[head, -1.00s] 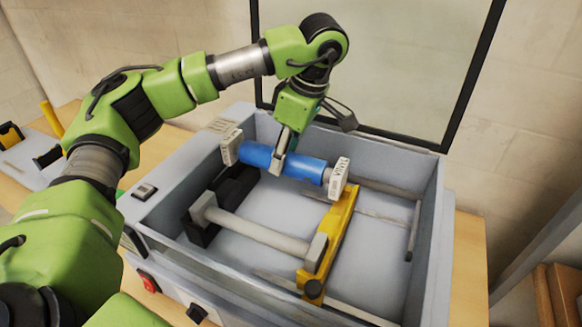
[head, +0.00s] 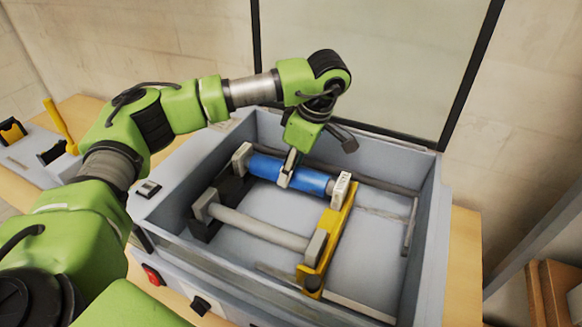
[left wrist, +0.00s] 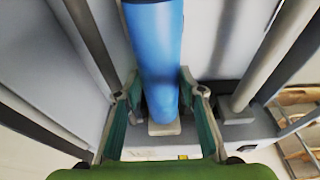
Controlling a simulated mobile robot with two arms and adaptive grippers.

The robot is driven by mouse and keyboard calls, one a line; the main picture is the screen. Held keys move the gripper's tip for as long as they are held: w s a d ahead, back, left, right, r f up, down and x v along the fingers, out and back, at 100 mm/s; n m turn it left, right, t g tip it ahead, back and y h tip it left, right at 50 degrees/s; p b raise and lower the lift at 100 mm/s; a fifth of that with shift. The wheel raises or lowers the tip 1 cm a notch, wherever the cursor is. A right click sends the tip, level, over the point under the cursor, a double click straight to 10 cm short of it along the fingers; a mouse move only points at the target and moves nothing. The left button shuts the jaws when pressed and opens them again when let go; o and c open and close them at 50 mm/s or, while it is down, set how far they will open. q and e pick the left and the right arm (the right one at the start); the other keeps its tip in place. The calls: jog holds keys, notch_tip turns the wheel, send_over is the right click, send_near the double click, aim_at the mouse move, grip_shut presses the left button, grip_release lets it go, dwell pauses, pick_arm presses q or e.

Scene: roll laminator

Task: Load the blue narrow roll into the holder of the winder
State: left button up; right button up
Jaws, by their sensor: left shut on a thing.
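The blue narrow roll (head: 312,180) lies crosswise in the rear part of the open grey winder box (head: 432,225), with a pale block at each end. Its left block (head: 241,158) is at the black holder (head: 236,190), and its right block (head: 341,189) is at the top of the yellow holder bracket (head: 331,240). I cannot tell whether both blocks rest fully in the holder. My left gripper (head: 286,178) is shut around the roll's middle from above. The left wrist view shows the roll (left wrist: 155,55) between the fingers (left wrist: 160,108). My right gripper is not in view.
A grey bare roller (head: 260,228) lies parallel in front of the blue roll. A clear lid (head: 360,60) with a black frame stands behind the box. Switches (head: 153,275) are on the front. A tray with yellow-and-black parts (head: 35,150) is at the left.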

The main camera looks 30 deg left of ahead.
pick_arm(q)
jog(key=shift+f, duration=0.35)
jog(key=o, duration=1.5)
jog(key=shift+r, duration=0.1)
jog(key=shift+r, duration=0.25)
jog(key=shift+r+p, duration=0.45)
jog(key=shift+p, duration=0.1)
jog(key=b+v, duration=0.2)
jog(key=shift+d+r, duration=0.15)
jog(key=shift+r, duration=0.25)
jog(key=b+v, duration=0.1)
jog(key=v, duration=0.7)
jog(key=shift+r, duration=0.4)
